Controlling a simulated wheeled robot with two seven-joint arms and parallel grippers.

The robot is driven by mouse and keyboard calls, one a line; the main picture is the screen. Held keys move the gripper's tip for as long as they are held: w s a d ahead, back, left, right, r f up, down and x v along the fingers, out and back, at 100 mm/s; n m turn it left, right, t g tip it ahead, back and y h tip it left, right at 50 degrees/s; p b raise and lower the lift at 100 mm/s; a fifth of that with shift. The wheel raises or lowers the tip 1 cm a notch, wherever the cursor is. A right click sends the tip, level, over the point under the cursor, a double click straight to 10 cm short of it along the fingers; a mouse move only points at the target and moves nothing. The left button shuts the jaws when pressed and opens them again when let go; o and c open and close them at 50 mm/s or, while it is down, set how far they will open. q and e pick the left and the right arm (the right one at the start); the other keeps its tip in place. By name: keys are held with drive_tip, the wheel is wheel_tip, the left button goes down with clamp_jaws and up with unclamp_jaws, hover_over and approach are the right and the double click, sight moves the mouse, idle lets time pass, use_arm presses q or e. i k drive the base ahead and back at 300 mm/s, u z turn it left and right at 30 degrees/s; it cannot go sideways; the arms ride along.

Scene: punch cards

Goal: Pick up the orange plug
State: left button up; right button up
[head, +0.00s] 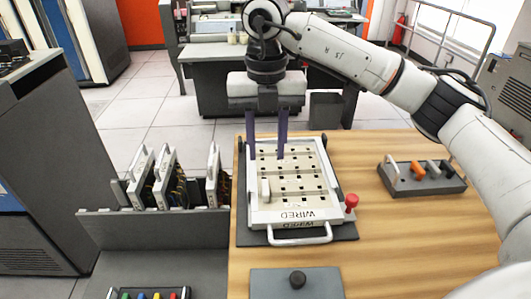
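Nothing shows between the fingers. The gripper is well to the left of the orange plug and apart from it. My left gripper is out of view.
A white piece (265,190) stands on the board. A red knob (351,202) is at its right edge. A dark plate with a black knob (297,281) lies in front. Upright cards (165,180) stand in a grey rack at left. Table is clear between board and holder.

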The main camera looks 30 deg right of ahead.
sight(415, 167)
drive_tip(key=k, duration=1)
